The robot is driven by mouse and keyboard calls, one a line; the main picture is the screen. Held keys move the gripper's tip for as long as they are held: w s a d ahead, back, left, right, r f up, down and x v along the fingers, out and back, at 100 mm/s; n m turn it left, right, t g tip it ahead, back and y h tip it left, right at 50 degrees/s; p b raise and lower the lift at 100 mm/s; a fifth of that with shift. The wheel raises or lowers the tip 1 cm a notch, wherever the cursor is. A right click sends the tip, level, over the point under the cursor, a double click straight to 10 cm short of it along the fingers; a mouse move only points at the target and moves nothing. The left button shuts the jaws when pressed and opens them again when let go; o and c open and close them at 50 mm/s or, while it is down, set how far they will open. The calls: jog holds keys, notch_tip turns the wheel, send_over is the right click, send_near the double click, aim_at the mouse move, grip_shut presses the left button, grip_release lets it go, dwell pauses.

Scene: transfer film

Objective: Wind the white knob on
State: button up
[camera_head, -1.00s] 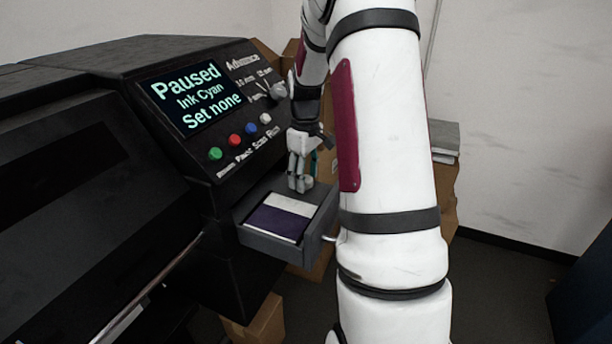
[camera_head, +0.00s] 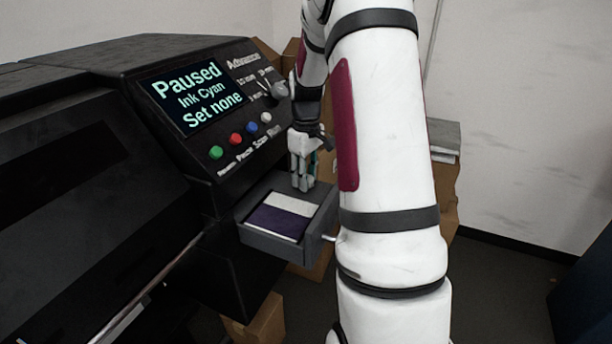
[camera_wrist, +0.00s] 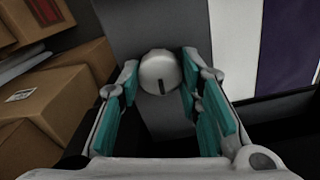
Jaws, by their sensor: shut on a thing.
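The white knob (camera_wrist: 158,70) is round with a dark pointer mark, and it sits on the grey rim beside the drawer's white and purple film in the wrist view. My gripper (camera_wrist: 161,78) has its teal-padded fingers on both sides of the knob and is shut on it. In the head view my gripper (camera_head: 302,184) points down at the back right corner of the open drawer (camera_head: 270,243), and its fingers hide the knob. The film (camera_head: 277,221) lies in the drawer, part white and part purple.
The black printer's screen (camera_head: 199,97) reads "Paused, Ink Cyan, Set none". Coloured buttons (camera_head: 236,139) sit below it, and a grey Advance dial (camera_head: 279,91) is close to my wrist. Cardboard boxes (camera_wrist: 60,80) stand beside and behind the drawer.

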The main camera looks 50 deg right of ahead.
jog(key=m, duration=0.4)
jog(key=shift+m+b, duration=0.4)
jog(key=m, duration=0.3)
jog(key=shift+w+m+b, duration=0.1)
jog(key=shift+m+b, duration=0.2)
jog(key=shift+b, duration=0.05)
jog(key=m, duration=0.3)
jog(key=shift+m+b, duration=0.3)
jog(key=shift+b, duration=0.05)
jog(key=shift+m+b, duration=0.3)
jog(key=shift+m, duration=1.7)
jog(key=o, duration=1.2)
jog(key=shift+c, duration=0.2)
notch_tip(320, 180, up, 12)
